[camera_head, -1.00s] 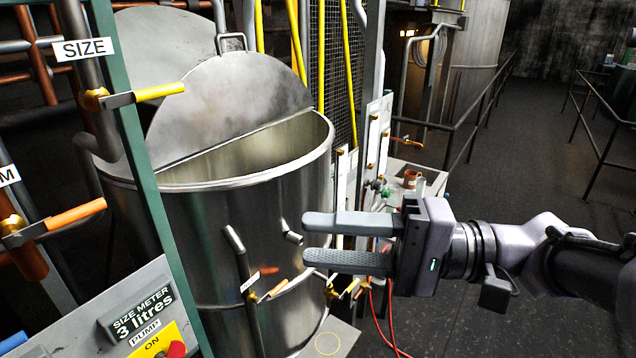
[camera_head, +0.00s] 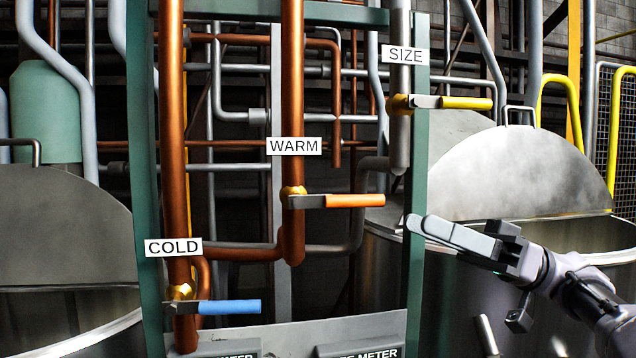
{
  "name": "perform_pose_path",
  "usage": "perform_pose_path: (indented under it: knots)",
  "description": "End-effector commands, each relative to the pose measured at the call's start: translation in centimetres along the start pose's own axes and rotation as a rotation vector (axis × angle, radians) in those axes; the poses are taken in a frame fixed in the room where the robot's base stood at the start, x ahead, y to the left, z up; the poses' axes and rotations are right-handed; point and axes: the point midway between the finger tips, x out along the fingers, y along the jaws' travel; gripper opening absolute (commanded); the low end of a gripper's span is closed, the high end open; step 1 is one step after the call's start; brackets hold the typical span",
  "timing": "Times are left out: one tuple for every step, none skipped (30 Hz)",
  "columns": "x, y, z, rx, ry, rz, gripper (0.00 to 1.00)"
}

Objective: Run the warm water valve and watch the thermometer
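The warm water valve has an orange handle (camera_head: 354,201) on a copper pipe, below a WARM label (camera_head: 294,146). The handle points right, across the pipe. My gripper (camera_head: 412,224) is to the right of the handle and a little lower, apart from it, in front of the right steel vat's edge. Its fingers point left; they overlap in this view, so the gap between them is hard to judge. No thermometer can be made out.
The COLD valve has a blue handle (camera_head: 229,307), lower left. The SIZE valve has a yellow handle (camera_head: 465,103), upper right. A green upright (camera_head: 417,150) stands between the warm handle and the right vat (camera_head: 520,265). Partly cut-off meter panels show at the bottom.

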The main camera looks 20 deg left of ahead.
Motion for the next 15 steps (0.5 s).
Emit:
perform_pose_path:
  knots:
    - [2.0, -0.3, -1.1, 0.003, -0.001, -0.004, 0.37]
    - [2.8, -0.3, -1.0, 0.002, -0.001, -0.004, 0.37]
    - [3.8, -0.2, -0.8, 0.002, -0.002, -0.004, 0.37]
    - [4.6, -0.2, -0.7, 0.002, -0.002, -0.004, 0.37]
    - [5.4, -0.2, -0.7, 0.002, -0.002, -0.004, 0.37]
    - [6.4, -0.2, -0.6, 0.002, -0.002, -0.003, 0.37]
    - [7.2, -0.2, -0.6, 0.003, -0.002, -0.004, 0.37]
    - [7.9, -0.2, -0.6, 0.002, -0.002, -0.003, 0.37]
    - [8.8, -0.2, -0.5, 0.003, -0.002, -0.003, 0.37]
    - [9.5, -0.2, -0.5, 0.002, -0.002, -0.003, 0.37]
    - [10.1, -0.2, -0.4, 0.003, -0.003, -0.003, 0.37]
    - [10.9, -0.2, -0.4, 0.002, -0.002, -0.002, 0.37]
    - [11.4, -0.1, -0.3, 0.002, -0.002, -0.001, 0.37]
    - [11.9, -0.1, -0.3, 0.003, -0.002, -0.002, 0.37]
    - [12.4, -0.1, -0.2, 0.004, -0.002, -0.002, 0.37]
